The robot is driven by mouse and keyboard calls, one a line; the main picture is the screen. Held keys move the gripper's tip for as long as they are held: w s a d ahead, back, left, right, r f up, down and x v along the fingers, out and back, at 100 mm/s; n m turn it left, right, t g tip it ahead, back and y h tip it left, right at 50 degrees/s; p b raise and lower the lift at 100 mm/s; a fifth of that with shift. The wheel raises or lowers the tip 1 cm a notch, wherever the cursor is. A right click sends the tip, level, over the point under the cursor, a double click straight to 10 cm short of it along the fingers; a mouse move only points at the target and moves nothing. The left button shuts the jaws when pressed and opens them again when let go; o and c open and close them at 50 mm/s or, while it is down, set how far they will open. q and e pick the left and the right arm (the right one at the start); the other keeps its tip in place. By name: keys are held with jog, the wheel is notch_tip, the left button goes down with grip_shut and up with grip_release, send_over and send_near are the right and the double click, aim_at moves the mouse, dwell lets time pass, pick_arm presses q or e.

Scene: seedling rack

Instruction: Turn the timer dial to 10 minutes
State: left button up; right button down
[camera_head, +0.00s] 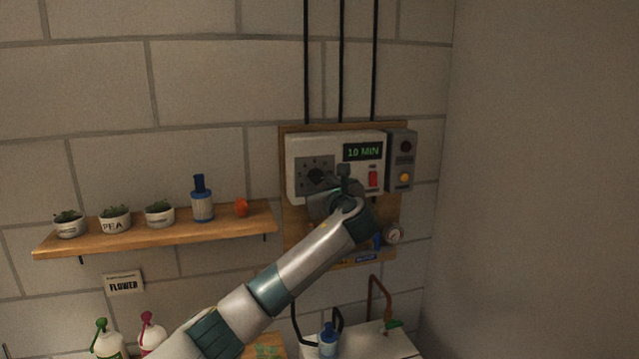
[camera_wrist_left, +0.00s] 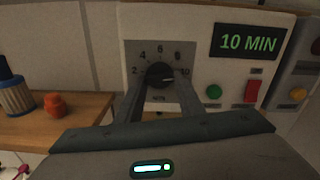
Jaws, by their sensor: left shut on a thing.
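The timer box (camera_head: 334,147) is white and hangs on a wooden board on the wall. Its dial (camera_wrist_left: 159,75) is a dark round knob on a grey plate marked 2, 4, 6, 8 and 10. The green display (camera_wrist_left: 249,43) reads "10 MIN", and it also reads so in the head view (camera_head: 363,152). My left gripper (camera_wrist_left: 161,88) is in front of the plate, with one finger on each side of the dial, shut on it. Where the knob's pointer stands is too small to tell. My right gripper is in neither view.
A red switch (camera_wrist_left: 253,91) and a green button (camera_wrist_left: 213,91) are right of the dial. A grey box (camera_head: 400,160) with a yellow button adjoins the timer box. A wooden shelf (camera_head: 150,239) with small pots, a blue bottle and an orange object is at the left.

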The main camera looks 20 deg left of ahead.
pick_arm(q)
jog(key=shift+f, duration=0.3)
jog(key=o, duration=0.9)
jog(key=shift+o, duration=0.8)
jog(key=shift+r, duration=0.2)
jog(key=shift+s+d+b, duration=0.35)
jog(key=shift+s+b, duration=0.05)
jog(key=b+v, duration=0.7)
jog(key=v, duration=0.9)
jog(key=shift+d, duration=0.15)
